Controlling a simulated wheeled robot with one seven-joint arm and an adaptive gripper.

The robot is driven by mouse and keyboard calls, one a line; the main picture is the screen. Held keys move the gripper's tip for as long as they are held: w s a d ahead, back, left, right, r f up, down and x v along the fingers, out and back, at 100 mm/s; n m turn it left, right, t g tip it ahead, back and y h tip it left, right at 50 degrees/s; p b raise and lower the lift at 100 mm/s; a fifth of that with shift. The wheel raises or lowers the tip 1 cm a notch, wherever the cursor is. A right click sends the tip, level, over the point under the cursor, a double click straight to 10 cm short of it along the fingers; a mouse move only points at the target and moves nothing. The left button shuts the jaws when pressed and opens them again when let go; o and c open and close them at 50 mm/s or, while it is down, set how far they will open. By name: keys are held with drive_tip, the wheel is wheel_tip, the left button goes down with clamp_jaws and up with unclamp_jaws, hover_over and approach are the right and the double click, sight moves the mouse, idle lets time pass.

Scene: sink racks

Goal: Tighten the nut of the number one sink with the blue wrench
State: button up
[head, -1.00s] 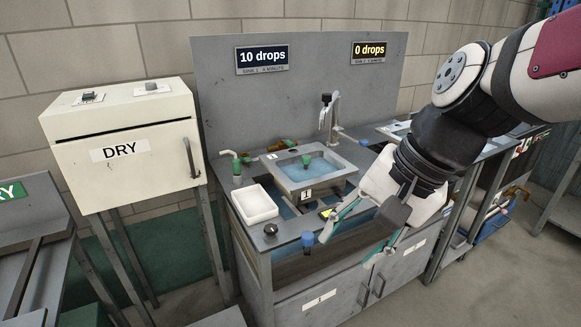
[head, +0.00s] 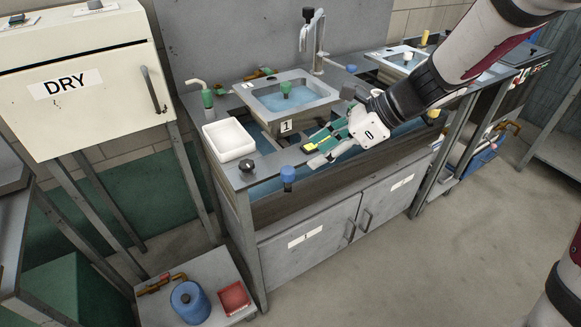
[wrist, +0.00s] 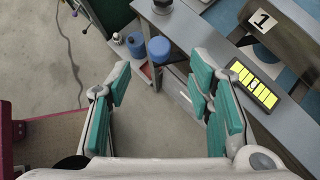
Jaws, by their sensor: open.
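The number one sink (head: 322,94) is a grey basin with a "1" plate (head: 287,126) on its front, raised above a blue-bottomed bench opening. The plate also shows in the wrist view (wrist: 262,20). My gripper (head: 316,152) is in front of this basin, low over the bench's front edge. In the wrist view its teal fingers stand wide apart with nothing between them (wrist: 165,95). A small panel with yellow cells (wrist: 254,85) lies on the bench rim beside the right finger. I cannot make out a blue wrench or the nut.
Below left, a low shelf holds a blue canister (head: 190,302) and a red tray (head: 234,298). The floor in front is clear.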

sight(288, 169)
drive_tip(key=b+x, duration=0.1)
drive_tip(key=x, duration=0.9)
drive_tip(key=shift+a+f, duration=0.1)
drive_tip(key=shift+a, duration=0.1)
clamp_jaws()
